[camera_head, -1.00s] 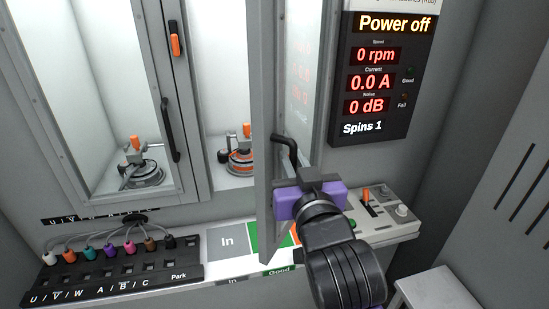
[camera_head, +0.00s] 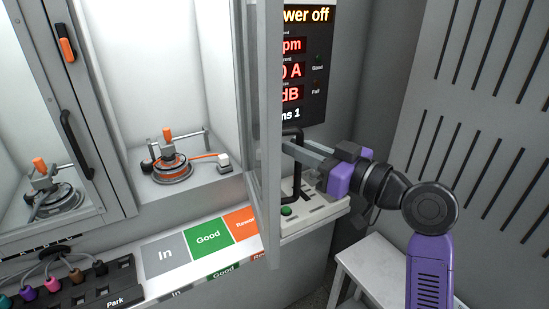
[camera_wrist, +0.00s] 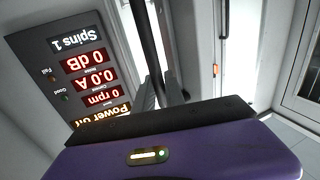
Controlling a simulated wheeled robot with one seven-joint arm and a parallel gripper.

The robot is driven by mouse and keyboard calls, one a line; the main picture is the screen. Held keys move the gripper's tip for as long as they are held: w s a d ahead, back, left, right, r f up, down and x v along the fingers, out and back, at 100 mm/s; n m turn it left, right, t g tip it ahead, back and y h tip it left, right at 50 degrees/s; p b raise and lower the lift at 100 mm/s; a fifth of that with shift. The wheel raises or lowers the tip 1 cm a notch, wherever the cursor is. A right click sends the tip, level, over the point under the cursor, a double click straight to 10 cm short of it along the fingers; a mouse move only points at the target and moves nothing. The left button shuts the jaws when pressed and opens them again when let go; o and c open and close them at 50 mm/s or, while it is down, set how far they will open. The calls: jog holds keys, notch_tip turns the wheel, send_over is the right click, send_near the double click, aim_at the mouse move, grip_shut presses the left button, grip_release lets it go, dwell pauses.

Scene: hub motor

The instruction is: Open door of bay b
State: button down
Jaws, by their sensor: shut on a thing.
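The bay door (camera_head: 262,120) stands swung outward, seen nearly edge-on in the head view, with its hinge side not clearly seen. Its black bar handle (camera_head: 297,170) is on the side facing my arm. My gripper (camera_head: 300,155) is shut on this handle, with its fingers reaching in from the right. In the wrist view the dark handle (camera_wrist: 150,45) runs between the fingers. The open bay behind the door holds a hub motor on a fixture (camera_head: 172,165) with an orange-topped clamp. The other bay's door (camera_head: 80,120), at left, is closed.
A display panel (camera_head: 304,70) reading power off is partly hidden by the door. Below are In, Good and Rework mats (camera_head: 165,255), a control box (camera_head: 315,212), a connector rack (camera_head: 90,285) and a white stool (camera_head: 385,275). A slotted wall (camera_head: 490,130) is at right.

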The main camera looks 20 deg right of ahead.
jog(key=w+d+n+g+y+b, duration=0.2)
jog(key=d+n+g+y+b, duration=0.1)
jog(key=d, duration=0.8)
jog(key=shift+n+y+b, duration=0.3)
jog(key=shift+y+b, duration=0.6)
jog(key=shift+b, duration=0.15)
jog(key=shift+d, duration=0.1)
jog(key=c, duration=1.4)
grip_release()
jog(key=b+v, duration=0.1)
jog(key=v, duration=0.6)
jog(key=shift+s+d, duration=0.25)
jog(key=shift+s, duration=0.05)
